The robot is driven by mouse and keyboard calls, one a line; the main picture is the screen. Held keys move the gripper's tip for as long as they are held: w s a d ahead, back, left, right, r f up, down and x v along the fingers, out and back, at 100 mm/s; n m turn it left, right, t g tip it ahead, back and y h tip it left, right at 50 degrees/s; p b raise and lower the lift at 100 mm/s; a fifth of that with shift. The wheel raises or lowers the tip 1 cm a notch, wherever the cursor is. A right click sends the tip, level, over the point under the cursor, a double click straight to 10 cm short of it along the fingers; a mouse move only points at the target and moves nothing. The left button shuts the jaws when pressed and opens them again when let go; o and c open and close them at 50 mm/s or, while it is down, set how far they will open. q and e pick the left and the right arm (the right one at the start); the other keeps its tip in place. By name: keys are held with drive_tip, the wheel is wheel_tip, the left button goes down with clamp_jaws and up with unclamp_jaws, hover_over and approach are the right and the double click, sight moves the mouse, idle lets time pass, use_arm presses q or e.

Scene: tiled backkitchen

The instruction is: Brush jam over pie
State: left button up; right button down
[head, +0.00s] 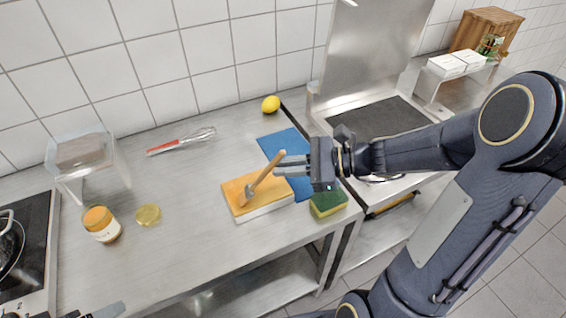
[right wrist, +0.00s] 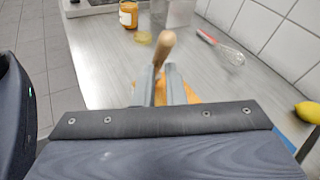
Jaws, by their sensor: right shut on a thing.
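The pie (head: 258,198) is a rectangular block with an orange-yellow top and pale sides on the steel counter, partly over a blue mat. A brush with a wooden handle (head: 269,169) stands tilted over it, its head at the pie's top near the left part. My right gripper (head: 285,166) is shut on the brush handle, which also shows in the right wrist view (right wrist: 163,50). The brush head is hidden in the wrist view. An open jam jar (head: 101,224) with a pale label stands at the left, its yellow lid (head: 148,215) beside it.
A green and yellow sponge (head: 328,203) lies right of the pie. A whisk (head: 181,141), a lemon (head: 271,104) and a clear container (head: 88,165) stand toward the wall. A hob is at far left.

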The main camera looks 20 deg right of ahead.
drive_tip(key=shift+s+a+b, duration=1)
drive_tip(key=shift+a+b, duration=1.8)
drive_tip(key=shift+a, duration=5.2)
drive_tip(key=shift+w+d+f+p, duration=0.15)
drive_tip(key=shift+d+p, duration=0.4)
drive_tip(key=shift+d, duration=2.15)
drive_tip(key=shift+w+d+f+p, duration=0.1)
drive_tip(key=shift+d+f+p, duration=0.3)
drive_tip(key=shift+d, duration=2.25)
drive_tip(key=shift+w+d+f+p, duration=0.1)
drive_tip(key=shift+d+p, duration=0.6)
drive_tip(key=shift+d, duration=2)
